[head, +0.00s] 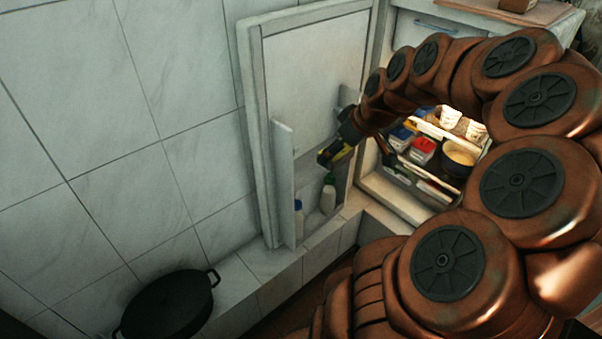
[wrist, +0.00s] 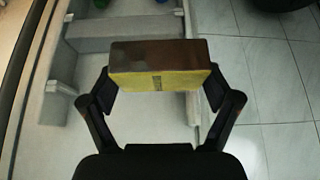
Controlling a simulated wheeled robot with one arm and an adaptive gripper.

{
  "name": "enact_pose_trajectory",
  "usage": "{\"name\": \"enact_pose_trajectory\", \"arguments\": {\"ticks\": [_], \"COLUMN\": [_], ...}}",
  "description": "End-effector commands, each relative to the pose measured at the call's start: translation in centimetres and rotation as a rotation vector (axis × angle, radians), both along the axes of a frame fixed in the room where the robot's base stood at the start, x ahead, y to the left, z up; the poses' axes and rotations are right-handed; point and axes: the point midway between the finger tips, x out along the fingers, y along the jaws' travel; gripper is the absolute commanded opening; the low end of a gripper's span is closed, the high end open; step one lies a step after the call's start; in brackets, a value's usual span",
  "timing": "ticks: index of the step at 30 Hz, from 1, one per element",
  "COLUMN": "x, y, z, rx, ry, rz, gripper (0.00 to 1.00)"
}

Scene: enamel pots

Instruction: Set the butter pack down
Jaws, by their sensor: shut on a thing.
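The butter pack (wrist: 160,72) is a small box with a yellow face and a brown face. In the wrist view it sits between the two fingers of my gripper (wrist: 162,90), which is shut on it. In the head view my gripper (head: 345,143) holds the pack (head: 336,153) in front of the open fridge door (head: 305,80), above the door's lower shelf. The pack's far side is hidden, and I cannot tell whether it touches the door.
Bottles (head: 328,194) stand low in the door. The lit fridge interior has red-lidded tubs (head: 423,148), white cups (head: 451,117) and a yellowish bowl (head: 459,158). A black pot (head: 168,304) stands at lower left. A tiled wall (head: 100,120) is on the left.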

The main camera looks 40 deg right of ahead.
Motion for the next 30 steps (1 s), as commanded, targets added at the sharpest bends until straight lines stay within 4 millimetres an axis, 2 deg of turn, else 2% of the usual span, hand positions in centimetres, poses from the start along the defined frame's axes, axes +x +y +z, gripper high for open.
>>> {"name": "enact_pose_trajectory", "arguments": {"ticks": [1, 6, 10, 15, 19, 30], "x": [-0.4, -2.2, -3.6, -4.2, -2.4, 5.6], "y": [-1.2, -4.9, -7.0, -8.0, -8.0, -7.4], "z": [-2.0, -5.3, -7.1, -8.2, -8.2, -8.3], "rx": [0.000, 0.001, -0.001, 0.004, 0.003, 0.003], "ry": [-0.003, -0.004, -0.002, 0.006, 0.008, 0.009], "rz": [-0.004, -0.001, -0.008, -0.006, -0.002, -0.002], "gripper": [0.39, 0.39, 0.39, 0.39, 0.39, 0.39]}}
